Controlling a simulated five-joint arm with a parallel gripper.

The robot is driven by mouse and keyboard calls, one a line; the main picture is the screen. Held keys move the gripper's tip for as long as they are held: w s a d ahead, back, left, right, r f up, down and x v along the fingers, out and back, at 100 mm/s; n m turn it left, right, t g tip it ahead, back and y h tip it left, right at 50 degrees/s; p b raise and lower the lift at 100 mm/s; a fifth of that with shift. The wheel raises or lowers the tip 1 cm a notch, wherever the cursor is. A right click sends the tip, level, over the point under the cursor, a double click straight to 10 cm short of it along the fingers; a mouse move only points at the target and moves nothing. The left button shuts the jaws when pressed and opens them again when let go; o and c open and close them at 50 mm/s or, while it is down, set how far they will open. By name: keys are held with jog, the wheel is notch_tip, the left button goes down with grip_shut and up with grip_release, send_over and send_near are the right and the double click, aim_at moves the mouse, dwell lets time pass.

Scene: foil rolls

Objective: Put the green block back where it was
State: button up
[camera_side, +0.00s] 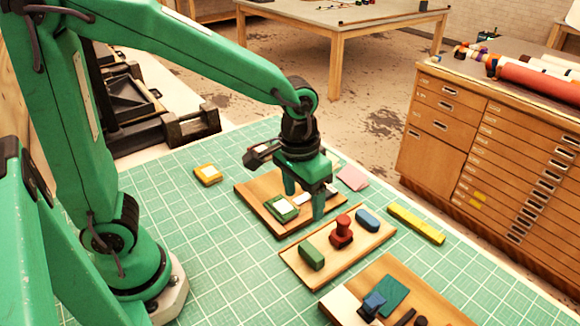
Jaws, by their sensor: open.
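A dark green block (312,254) lies at the left end of the middle wooden board (345,264). On that board a red knobbed piece (341,231) stands near the middle, and a blue block (367,220) lies at the right end. My gripper (304,201) points down over the wooden board behind (250,192), its fingers apart with nothing seen held. A green-framed piece with a pale top (283,207) lies on that rear board, close to the fingers. The gripper hides part of the rear board and whatever is behind it.
A yellow-framed piece (208,174) lies on the green gridded mat (215,230). Pink notes (353,178) and a yellow bar (417,223) lie to the right. A front board (345,303) holds a dark blue piece (372,304) and a green pad (391,295). The mat's left-centre is clear.

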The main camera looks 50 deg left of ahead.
jog(key=s+a+r+t, duration=0.4)
jog(key=s+a+r, duration=0.4)
jog(key=a, duration=0.3)
jog(key=shift+s+r+t, duration=0.25)
jog(key=shift+s+t, duration=0.15)
jog(key=shift+s, duration=0.25)
dwell(0.6)
